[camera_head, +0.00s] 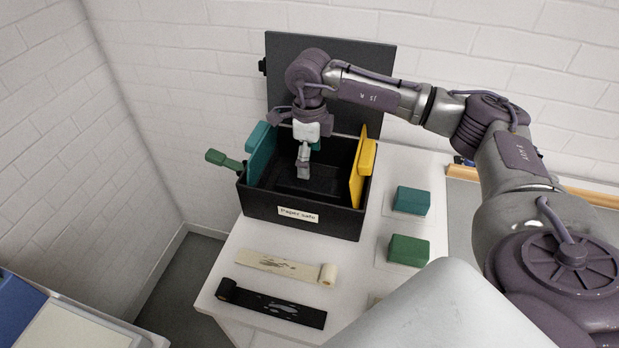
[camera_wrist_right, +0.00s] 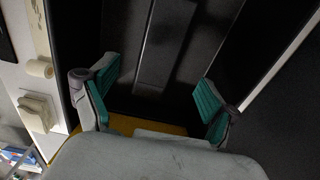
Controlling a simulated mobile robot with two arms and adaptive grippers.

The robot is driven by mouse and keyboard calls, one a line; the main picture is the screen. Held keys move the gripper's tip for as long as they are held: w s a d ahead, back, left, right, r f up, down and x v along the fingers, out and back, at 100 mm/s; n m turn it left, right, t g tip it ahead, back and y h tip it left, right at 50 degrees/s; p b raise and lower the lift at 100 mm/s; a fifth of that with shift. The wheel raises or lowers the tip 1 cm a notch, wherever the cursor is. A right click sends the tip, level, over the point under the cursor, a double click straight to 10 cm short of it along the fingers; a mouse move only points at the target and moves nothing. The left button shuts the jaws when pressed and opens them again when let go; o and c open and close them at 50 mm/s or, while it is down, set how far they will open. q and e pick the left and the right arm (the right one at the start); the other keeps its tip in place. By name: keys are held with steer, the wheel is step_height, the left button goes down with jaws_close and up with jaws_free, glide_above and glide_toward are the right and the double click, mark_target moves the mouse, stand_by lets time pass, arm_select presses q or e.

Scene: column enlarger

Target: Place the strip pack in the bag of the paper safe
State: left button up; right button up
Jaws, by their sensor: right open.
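The paper safe (camera_head: 300,218) is a black, labelled box on the white table, with its dark lid (camera_head: 345,80) standing open at the back. My right gripper (camera_head: 303,168) points down inside the box. In the right wrist view its two teal-padded fingers (camera_wrist_right: 158,88) are wide apart, with nothing gripped between them. Below and beyond them is a dark, flat surface with a long raised band (camera_wrist_right: 165,45). I cannot tell whether this is the bag, the strip pack or both, as all of it is black. My left gripper is out of view.
A teal panel (camera_head: 262,155) and a yellow panel (camera_head: 361,172) stand at the box's sides. A green handle (camera_head: 225,160) sticks out left. A cream strip (camera_head: 280,264) and a black strip (camera_head: 275,306) lie in front. Teal (camera_head: 411,200) and green (camera_head: 408,250) blocks sit right.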

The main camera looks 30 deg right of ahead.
steer(key=shift+r+b, duration=0.3)
steer(key=shift+r, duration=1.55)
